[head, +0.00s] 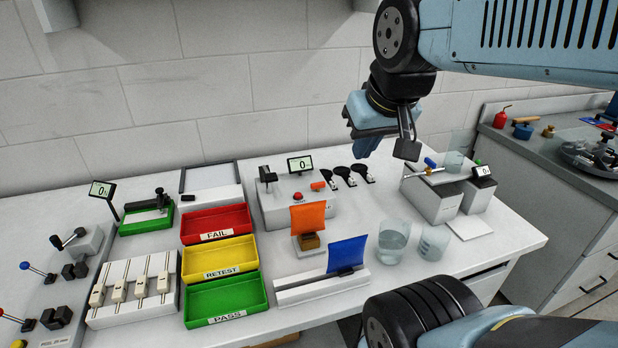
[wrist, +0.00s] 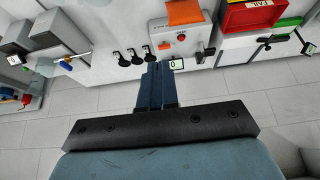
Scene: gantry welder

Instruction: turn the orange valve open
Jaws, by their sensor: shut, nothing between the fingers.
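The small orange valve handle (head: 318,186) sits on the right part of a light grey box (head: 280,207), beside a red button (head: 297,196). In the wrist view the orange handle (wrist: 164,46) shows just beyond my fingertips, near the red button (wrist: 181,38). My gripper (head: 362,148) is raised behind and to the right of the box, above the black spoon-shaped tools. In the wrist view my gripper (wrist: 158,66) has its two blue fingers together, with nothing between them. It appears apart from the handle.
Several black spoon-shaped tools (head: 351,176) stand right of the box. An orange panel (head: 308,217) and a blue panel (head: 346,255) stand in front. Red, yellow and green trays (head: 225,302) are left. Two beakers (head: 393,240) stand right. The wall is behind.

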